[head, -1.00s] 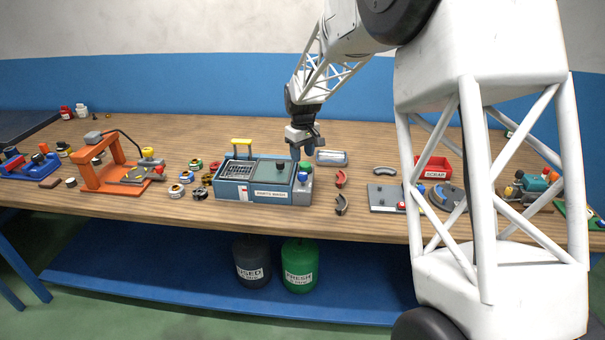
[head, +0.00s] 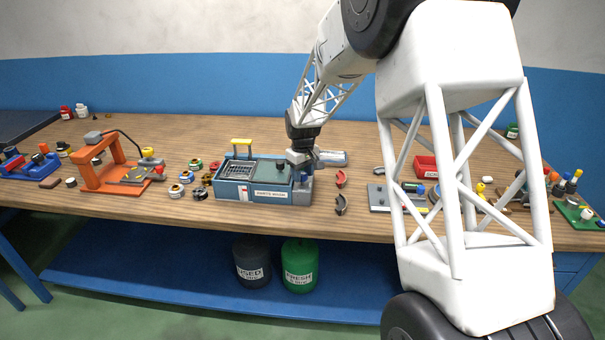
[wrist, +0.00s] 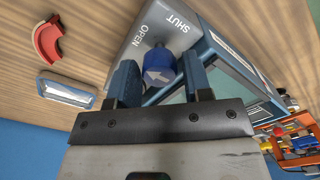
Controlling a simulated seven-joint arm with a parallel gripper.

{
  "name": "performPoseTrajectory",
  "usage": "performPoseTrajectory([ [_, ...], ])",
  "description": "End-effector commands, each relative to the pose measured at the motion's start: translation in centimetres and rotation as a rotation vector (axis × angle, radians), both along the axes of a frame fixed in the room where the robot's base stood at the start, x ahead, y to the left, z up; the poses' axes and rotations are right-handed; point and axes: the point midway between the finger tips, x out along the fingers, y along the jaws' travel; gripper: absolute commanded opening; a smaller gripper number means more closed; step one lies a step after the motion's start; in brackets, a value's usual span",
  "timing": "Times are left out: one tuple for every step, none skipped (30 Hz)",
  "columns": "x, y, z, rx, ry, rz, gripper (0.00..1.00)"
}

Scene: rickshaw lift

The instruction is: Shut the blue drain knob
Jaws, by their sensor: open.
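The blue drain knob (wrist: 159,68) shows in the wrist view on a grey panel (wrist: 135,53) lettered OPEN and SHUT. A white arrow on its top points toward the OPEN lettering side. My gripper (wrist: 160,82) is open, with one finger on each side of the knob; I cannot tell whether they touch it. In the head view my gripper (head: 302,162) is low over the right end of the blue parts wash station (head: 235,191) and hides the knob there.
A red curved piece (head: 341,178) and a dark one (head: 341,204) lie right of the station. A light tray (head: 332,158) lies behind it. Several round parts (head: 186,177) and an orange press stand (head: 100,176) are to its left. A red scrap bin (head: 426,167) stands further right.

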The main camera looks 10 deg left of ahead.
Motion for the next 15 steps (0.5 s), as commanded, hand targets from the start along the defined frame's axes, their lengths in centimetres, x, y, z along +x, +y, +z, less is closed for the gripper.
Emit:
performPoseTrajectory([
  [0.0,0.0,-0.11,0.0,0.0,0.0,0.46],
  [0.0,0.0,-0.16,0.0,0.0,0.0,0.46],
  [0.01,0.0,-0.19,0.0,0.0,0.0,0.46],
  [0.01,0.01,-0.19,0.0,0.0,0.0,0.46],
  [0.01,0.01,-0.19,0.0,0.0,0.0,0.46],
  [0.01,0.01,-0.18,0.0,0.0,0.0,0.46],
  [0.01,0.01,-0.19,0.0,0.0,0.0,0.46],
  [0.01,0.01,-0.18,0.0,0.0,0.0,0.46],
  [0.01,0.0,-0.18,0.0,0.0,0.0,0.46],
  [0.01,0.0,-0.18,0.0,0.0,0.0,0.42],
  [0.01,0.0,-0.18,0.0,0.0,0.0,0.38],
  [0.01,0.0,-0.17,0.0,0.0,0.0,0.32],
  [0.01,0.0,-0.17,0.0,0.0,0.0,0.27],
  [0.01,0.0,-0.17,0.0,0.0,0.0,0.23],
  [0.01,0.01,-0.17,0.0,0.0,0.0,0.16],
])
